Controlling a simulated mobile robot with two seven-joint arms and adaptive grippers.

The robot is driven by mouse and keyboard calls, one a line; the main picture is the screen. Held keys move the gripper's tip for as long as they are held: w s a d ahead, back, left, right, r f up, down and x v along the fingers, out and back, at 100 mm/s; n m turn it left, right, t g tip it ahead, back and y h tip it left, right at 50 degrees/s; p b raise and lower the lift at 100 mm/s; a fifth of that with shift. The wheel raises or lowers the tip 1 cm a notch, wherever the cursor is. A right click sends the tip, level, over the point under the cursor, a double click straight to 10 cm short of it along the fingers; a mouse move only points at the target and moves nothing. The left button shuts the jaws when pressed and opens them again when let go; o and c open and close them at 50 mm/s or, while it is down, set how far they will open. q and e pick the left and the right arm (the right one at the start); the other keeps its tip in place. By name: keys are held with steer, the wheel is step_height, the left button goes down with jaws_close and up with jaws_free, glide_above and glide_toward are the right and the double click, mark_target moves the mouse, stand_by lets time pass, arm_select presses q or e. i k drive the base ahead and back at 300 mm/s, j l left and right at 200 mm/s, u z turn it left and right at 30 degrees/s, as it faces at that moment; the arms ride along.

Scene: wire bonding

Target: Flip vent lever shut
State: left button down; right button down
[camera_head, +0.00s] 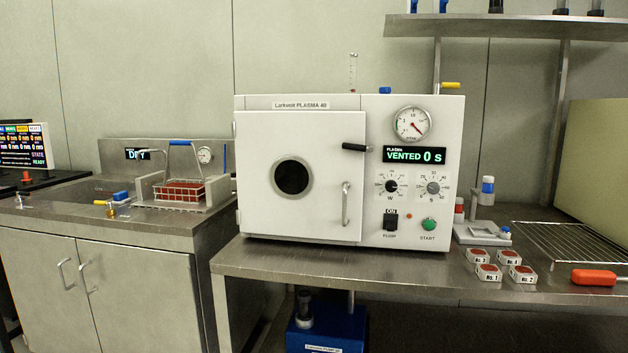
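A black lever (355,147) points sideways at the door's right edge. A yellow lever (451,85) sticks out sideways at the top right, by a thin post. A small blue cap or handle (385,90) sits on top. No label shows which of these is the vent lever. Neither of my grippers is in view.
A pressure gauge (412,124), black pump switch (390,220) and green start button (429,224) are on the front. Several small labelled boxes (488,272), a wire rack (570,240) and a red-handled tool (594,277) lie right. A shelf (510,27) overhangs there.

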mark_target(444, 85)
steer(key=l+u, duration=0.1)
steer(key=l, duration=0.5)
steer(key=l+u, duration=0.15)
steer(key=l, duration=0.45)
steer(key=k+l+u, duration=0.1)
steer(key=l, duration=0.45)
steer(key=k+l+u, duration=0.1)
steer(key=l, duration=0.5)
